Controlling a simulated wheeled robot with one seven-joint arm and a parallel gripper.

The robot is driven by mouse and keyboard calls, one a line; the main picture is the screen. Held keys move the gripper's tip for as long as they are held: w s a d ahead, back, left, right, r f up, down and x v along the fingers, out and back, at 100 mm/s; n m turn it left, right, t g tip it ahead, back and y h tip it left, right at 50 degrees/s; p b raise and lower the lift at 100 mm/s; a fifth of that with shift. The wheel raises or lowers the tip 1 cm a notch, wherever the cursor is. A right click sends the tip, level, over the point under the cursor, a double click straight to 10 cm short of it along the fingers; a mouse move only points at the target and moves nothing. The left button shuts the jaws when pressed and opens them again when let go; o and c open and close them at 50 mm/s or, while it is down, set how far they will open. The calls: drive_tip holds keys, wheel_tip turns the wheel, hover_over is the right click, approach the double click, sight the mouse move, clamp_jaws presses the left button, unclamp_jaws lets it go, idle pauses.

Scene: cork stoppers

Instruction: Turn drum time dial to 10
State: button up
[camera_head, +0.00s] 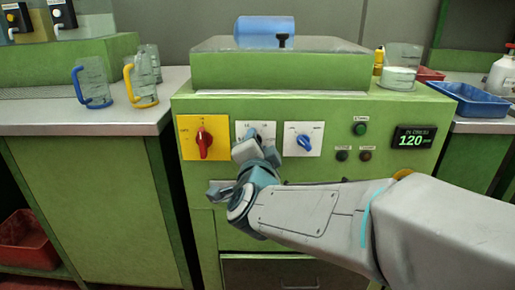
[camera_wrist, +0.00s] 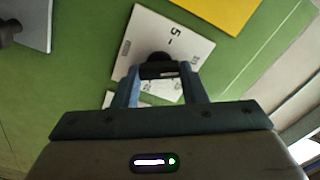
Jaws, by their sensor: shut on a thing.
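The drum time dial is a dark knob (camera_wrist: 157,60) on a white square plate (camera_wrist: 185,35), with a printed 5 beside it and other marks partly hidden. In the head view, the plate (camera_head: 242,127) is the middle one of three on the green machine front, and my gripper covers most of its dial. My gripper (camera_wrist: 160,76) has its two blue fingers on either side of the knob and is shut on it. It reaches the panel from the front in the head view (camera_head: 256,146). The knob's exact setting cannot be read.
A red switch (camera_head: 204,142) on a yellow plate is to the left and a blue knob (camera_head: 305,143) to the right, close by. A display (camera_head: 414,138) reads 120. A blue drum (camera_head: 265,32) is on top. Mugs (camera_head: 95,82) stand on the left counter.

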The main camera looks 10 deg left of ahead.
drive_tip(key=shift+f, duration=0.1)
drive_tip(key=o, duration=1)
drive_tip(key=p+v, duration=0.3)
drive_tip(key=v, duration=1.1)
drive_tip(key=shift+p, duration=0.4)
drive_tip(key=shift+w+a, duration=0.1)
